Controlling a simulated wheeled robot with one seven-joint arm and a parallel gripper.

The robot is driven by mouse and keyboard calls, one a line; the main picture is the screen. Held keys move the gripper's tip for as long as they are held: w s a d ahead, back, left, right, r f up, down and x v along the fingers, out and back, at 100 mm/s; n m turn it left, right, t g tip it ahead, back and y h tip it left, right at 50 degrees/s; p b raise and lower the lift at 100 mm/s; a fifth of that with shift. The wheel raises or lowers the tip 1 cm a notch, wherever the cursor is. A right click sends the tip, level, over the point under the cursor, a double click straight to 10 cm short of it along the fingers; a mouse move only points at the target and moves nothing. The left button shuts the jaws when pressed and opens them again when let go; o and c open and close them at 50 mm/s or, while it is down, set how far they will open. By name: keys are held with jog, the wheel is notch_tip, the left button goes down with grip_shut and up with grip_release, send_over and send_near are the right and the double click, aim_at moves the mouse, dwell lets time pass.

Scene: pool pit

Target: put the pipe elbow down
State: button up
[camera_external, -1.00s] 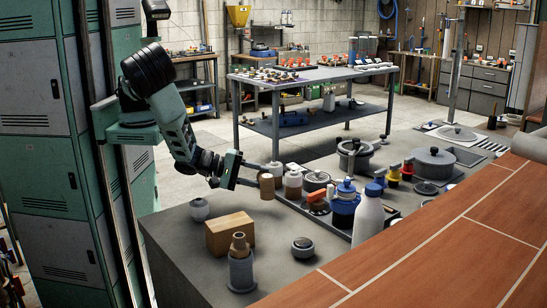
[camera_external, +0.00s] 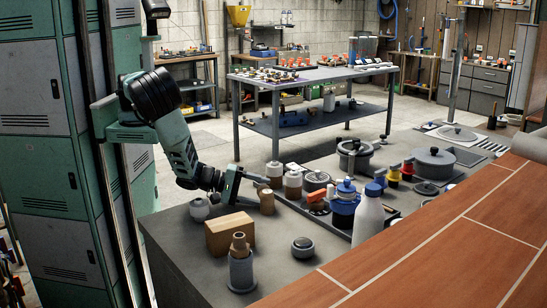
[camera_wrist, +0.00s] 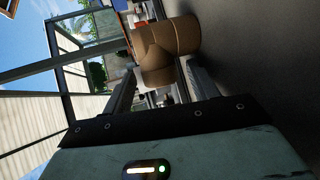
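The brown pipe elbow (camera_external: 267,203) is at the tip of my gripper (camera_external: 258,187), low over the grey bench top or touching it; I cannot tell which. In the wrist view the elbow (camera_wrist: 168,48) sits between the ends of the two fingers of my gripper (camera_wrist: 160,75), its bend facing me. The fingers look closed on it, though the contact is partly hidden. My gripper reaches out level from the left.
Several jars (camera_external: 293,184) stand just behind the elbow. A blue-capped white bottle (camera_external: 368,215) is to the right. Bare bench lies in front.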

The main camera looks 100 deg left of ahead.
jog(key=shift+r, duration=0.15)
jog(key=p+v, duration=0.3)
jog(key=v, duration=0.9)
jog(key=shift+r+p, duration=0.15)
jog(key=shift+p, duration=0.2)
jog(key=w+a+r+n+g+y, duration=0.1)
jog(key=a+r+n+g+y, duration=0.2)
jog(key=a+r+n+y, duration=0.45)
jog(key=w+a+r+n+g+y, duration=0.25)
jog(key=a+r+n+y, duration=0.2)
jog(key=a+n, duration=0.45)
jog(key=s+a+r+n+g+h, duration=0.3)
jog(key=s+a+n+g+h, duration=0.4)
jog(key=n, duration=0.8)
jog(key=s+a+r+n+g+h, duration=0.2)
jog(key=s+a+n+g, duration=0.2)
jog(key=s+n+g, duration=0.85)
jog(key=w+a+r+n+t+h, duration=0.3)
jog(key=n+t, duration=0.6)
jog(key=n, duration=0.6)
jog(key=shift+w+r+n+t+h, duration=0.45)
jog(key=shift+w+r, duration=0.2)
jog(key=shift+r, duration=0.2)
